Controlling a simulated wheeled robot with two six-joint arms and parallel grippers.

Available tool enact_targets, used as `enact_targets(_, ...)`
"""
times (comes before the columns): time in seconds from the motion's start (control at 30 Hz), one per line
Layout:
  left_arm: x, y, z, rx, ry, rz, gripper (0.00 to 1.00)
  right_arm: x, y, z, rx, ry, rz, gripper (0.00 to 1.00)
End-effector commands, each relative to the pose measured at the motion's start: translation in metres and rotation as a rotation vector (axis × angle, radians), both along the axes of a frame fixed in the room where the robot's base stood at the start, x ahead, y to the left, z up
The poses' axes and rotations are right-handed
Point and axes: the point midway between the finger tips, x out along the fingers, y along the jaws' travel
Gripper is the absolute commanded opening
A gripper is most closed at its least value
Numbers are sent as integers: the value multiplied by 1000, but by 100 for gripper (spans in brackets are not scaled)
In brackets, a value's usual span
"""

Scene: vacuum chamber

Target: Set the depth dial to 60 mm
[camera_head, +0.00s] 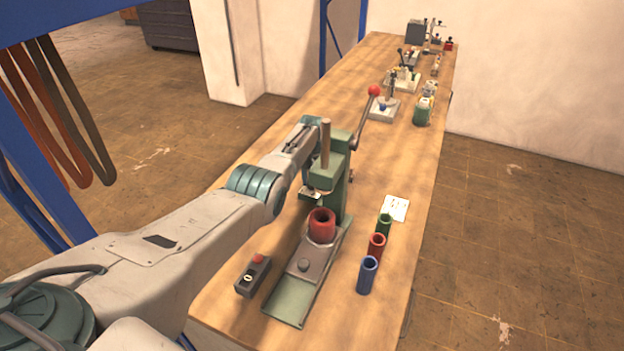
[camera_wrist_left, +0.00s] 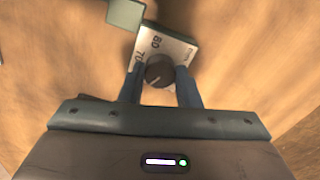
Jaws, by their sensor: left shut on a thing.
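The depth dial is a dark round knob (camera_wrist_left: 160,72) on a pale scale plate (camera_wrist_left: 178,47) in the left wrist view. The plate shows 80, 70 and mm; other marks are hidden. A thin light line shows on the knob's lower part, but its exact setting is unclear. My left gripper (camera_wrist_left: 161,77) is shut on the knob, one finger on each side. In the head view my left arm reaches to the far left side of the green press (camera_head: 340,180), where the fingers are hidden. My right gripper is not in view.
A red sleeve (camera_head: 322,222) stands on the press base. Green (camera_head: 384,224), red (camera_head: 376,247) and blue (camera_head: 367,274) tubes stand to its right beside a white card (camera_head: 395,208). A button box (camera_head: 253,276) sits at left. A red-knobbed lever (camera_head: 374,91) rises behind.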

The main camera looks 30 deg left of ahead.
Motion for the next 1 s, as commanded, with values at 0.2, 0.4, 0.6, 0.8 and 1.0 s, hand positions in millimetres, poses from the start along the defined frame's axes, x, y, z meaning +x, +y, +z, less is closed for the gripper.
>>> enact_targets(0.2,2,1,3,1,-7,1,32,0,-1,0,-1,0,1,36)
enact_targets(0.4,1,1,2,0,-4,0,52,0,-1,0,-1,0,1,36)
enact_targets(0.6,1,0,2,0,-2,-1,52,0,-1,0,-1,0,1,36)
enact_targets(0.8,1,1,18,1,-4,0,52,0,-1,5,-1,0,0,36)
enact_targets(1.0,2,1,51,2,-7,0,52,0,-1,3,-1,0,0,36)
